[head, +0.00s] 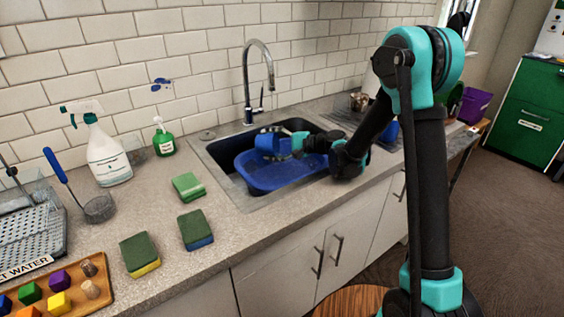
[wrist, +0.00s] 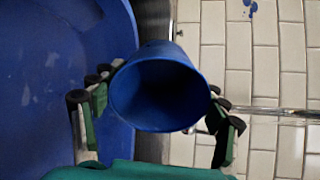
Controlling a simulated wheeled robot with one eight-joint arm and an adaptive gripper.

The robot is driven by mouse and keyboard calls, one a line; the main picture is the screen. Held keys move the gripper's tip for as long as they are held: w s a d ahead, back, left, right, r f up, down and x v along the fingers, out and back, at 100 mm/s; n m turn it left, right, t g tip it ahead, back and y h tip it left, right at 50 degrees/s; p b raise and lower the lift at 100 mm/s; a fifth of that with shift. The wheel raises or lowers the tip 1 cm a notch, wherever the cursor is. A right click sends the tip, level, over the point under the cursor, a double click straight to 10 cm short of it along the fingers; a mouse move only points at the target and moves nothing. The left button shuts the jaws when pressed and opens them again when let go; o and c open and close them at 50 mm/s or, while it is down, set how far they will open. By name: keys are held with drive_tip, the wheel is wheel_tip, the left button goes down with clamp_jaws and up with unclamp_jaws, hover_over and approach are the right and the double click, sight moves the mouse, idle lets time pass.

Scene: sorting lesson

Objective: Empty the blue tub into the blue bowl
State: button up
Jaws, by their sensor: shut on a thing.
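The blue tub (head: 267,143) is held above the large blue bowl (head: 262,178), which sits in the sink. My gripper (head: 291,143) reaches in from the right and is shut on the tub. In the wrist view the tub (wrist: 155,90) sits between the two fingers (wrist: 158,118), its round mouth facing the camera. Its inside looks dark, and I see no contents. The bowl (wrist: 55,70) fills the left of the wrist view. Its visible floor looks bare, with a few pale marks. I cannot tell the tub's exact tilt.
The chrome tap (head: 247,85) rises behind the sink. Green sponges (head: 188,186) lie on the counter left of the sink. A white spray bottle (head: 107,155) and a green bottle (head: 163,140) stand by the wall. A wooden tray (head: 75,300) holds coloured blocks at front left.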

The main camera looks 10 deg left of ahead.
sight(269, 134)
wheel_tip(269, 134, up, 2)
drive_tip(key=shift+d+r+y, duration=0.1)
drive_tip(key=shift+d+y, duration=0.05)
drive_tip(key=shift+y, duration=0.25)
drive_tip(key=shift+a+r+y, duration=0.2)
drive_tip(key=shift+r+y, duration=0.1)
drive_tip(key=shift+r, duration=0.15)
drive_tip(key=shift+d+r+y, duration=0.1)
drive_tip(key=shift+r+y, duration=0.2)
drive_tip(key=shift+r, duration=0.4)
drive_tip(key=r+y, duration=0.1)
drive_tip(key=r, duration=0.1)
drive_tip(key=r+y, duration=0.1)
drive_tip(key=d+r, duration=0.1)
drive_tip(key=r, duration=0.1)
drive_tip(key=shift+r+m+t+y, duration=0.3)
drive_tip(key=shift+y, duration=0.1)
